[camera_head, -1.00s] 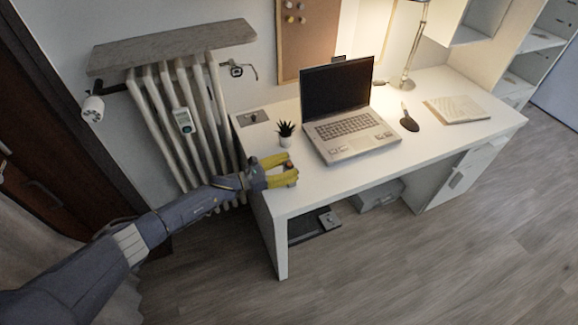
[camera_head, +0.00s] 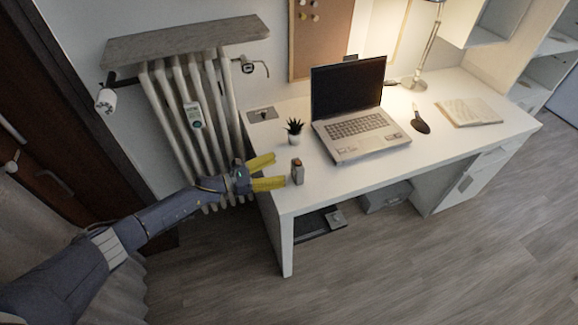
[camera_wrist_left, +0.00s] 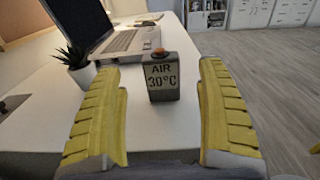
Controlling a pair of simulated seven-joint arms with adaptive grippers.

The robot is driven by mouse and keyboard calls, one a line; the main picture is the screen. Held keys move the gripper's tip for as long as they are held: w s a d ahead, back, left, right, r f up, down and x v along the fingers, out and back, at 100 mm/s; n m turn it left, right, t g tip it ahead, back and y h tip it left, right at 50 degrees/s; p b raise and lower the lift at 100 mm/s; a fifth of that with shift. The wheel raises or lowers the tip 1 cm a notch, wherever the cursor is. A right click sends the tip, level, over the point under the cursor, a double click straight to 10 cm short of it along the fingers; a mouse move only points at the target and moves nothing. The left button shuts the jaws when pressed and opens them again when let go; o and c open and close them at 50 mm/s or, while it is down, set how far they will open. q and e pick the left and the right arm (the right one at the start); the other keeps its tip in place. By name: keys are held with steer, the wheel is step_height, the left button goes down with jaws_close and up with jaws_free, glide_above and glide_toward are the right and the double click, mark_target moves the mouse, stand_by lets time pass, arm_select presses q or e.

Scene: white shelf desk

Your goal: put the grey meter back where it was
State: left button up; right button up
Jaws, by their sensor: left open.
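The grey meter (camera_head: 297,174) stands upright on the white desk near its front left edge. It has an orange button on top, and in the left wrist view its face (camera_wrist_left: 162,80) reads "AIR 30°C". My left gripper (camera_head: 275,171) is open, with its yellow fingers spread. It is left of the meter and points at it. In the left wrist view the meter stands ahead, between and beyond the fingertips (camera_wrist_left: 160,78), with clear space to both. My right gripper is not in view.
A potted plant (camera_head: 294,131) and a laptop (camera_head: 357,112) stand behind the meter on the desk (camera_head: 345,178). The desk's front strip right of the meter is clear.

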arm_select(q)
steer(key=s+a+f+n+t+y, duration=0.1)
steer(key=a+f+n+t+y, duration=0.3)
steer(key=f+n, duration=0.45)
steer(key=s+a+f+n+t+y, duration=0.1)
steer(key=s+a+f+n+y, duration=0.15)
steer(key=a+f+n, duration=0.5)
steer(key=s+a+f+n+g+y, duration=0.1)
steer(key=s+a+f+n+y, duration=0.15)
steer(key=s+f+n, duration=0.5)
steer(key=s+a+f+n+y, duration=0.1)
steer(key=s+f+n+y, duration=0.2)
steer(key=f, duration=0.7)
steer(key=s+a+f+n+g+y, duration=0.25)
steer(key=s+f+n, duration=0.35)
steer(key=s+f, duration=0.3)
steer(key=s+f+n+g, duration=0.2)
steer(key=s+f+n, duration=0.2)
steer(key=s, duration=0.8)
steer(key=s+f+n+g+y, duration=0.1)
steer(key=s+n, duration=0.4)
steer(key=s, duration=0.7)
steer(key=s+a+f+n+g+y, duration=0.1)
steer(key=s+f+n+g, duration=0.3)
steer(key=s, duration=0.8)
step_height(320, 180, down, 3)
steer(key=shift+s+r, duration=0.15)
steer(key=shift+s, duration=0.2)
